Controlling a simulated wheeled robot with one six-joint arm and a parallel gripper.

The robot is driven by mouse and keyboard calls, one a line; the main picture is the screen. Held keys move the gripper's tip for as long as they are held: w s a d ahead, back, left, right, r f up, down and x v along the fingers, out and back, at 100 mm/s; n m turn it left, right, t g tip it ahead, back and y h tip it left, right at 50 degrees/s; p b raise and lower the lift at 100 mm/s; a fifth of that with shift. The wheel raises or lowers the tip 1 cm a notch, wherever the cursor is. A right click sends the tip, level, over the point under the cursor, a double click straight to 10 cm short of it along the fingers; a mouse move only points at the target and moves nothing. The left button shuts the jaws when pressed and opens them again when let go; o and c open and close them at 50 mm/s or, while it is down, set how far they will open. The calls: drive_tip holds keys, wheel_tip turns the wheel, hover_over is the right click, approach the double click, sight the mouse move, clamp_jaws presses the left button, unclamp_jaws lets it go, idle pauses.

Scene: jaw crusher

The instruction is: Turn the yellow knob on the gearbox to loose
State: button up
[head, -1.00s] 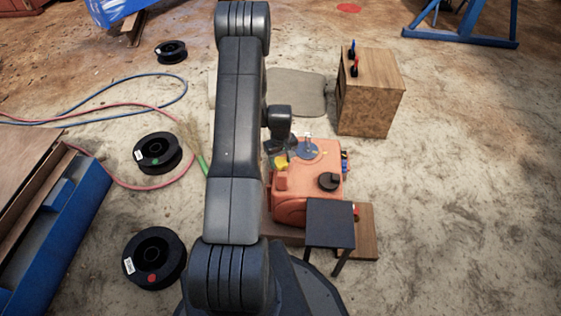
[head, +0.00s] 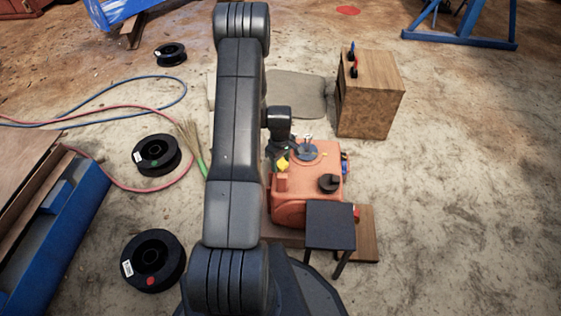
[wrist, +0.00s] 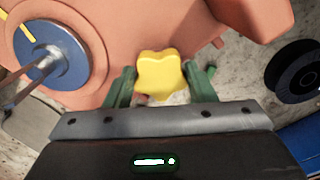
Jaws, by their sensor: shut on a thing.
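The gearbox (head: 296,213) is an orange housing on a wooden board, right of my arm in the head view; its orange body (wrist: 160,28) fills the top of the wrist view. The yellow knob (wrist: 160,74) is lobed and sits between the two green fingers of my gripper (wrist: 160,88). The fingers are shut on it. In the head view the yellow knob (head: 282,163) shows at the gearbox's upper left, beside my gripper (head: 279,155), which is partly hidden by my arm. Any loose or tight marking is too small to read.
A blue disc (wrist: 50,53) with a metal shaft is on the gearbox, left of the knob. A black knob (head: 329,183) is on its top. A dark stool (head: 330,224) stands in front. A wooden box (head: 370,95) stands behind right. Black spools (head: 157,154) and hoses lie left.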

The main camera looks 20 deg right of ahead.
sight(280, 163)
drive_tip(key=o, duration=1)
drive_tip(key=shift+r, duration=0.1)
wheel_tip(280, 163, up, 14)
drive_tip(key=p, duration=0.3)
drive_tip(key=shift+p, duration=0.35)
drive_tip(key=shift+f, duration=0.25)
wheel_tip(280, 163, down, 14)
drive_tip(key=b, duration=0.3)
drive_tip(key=shift+r+b, duration=0.1)
drive_tip(key=shift+b, duration=0.3)
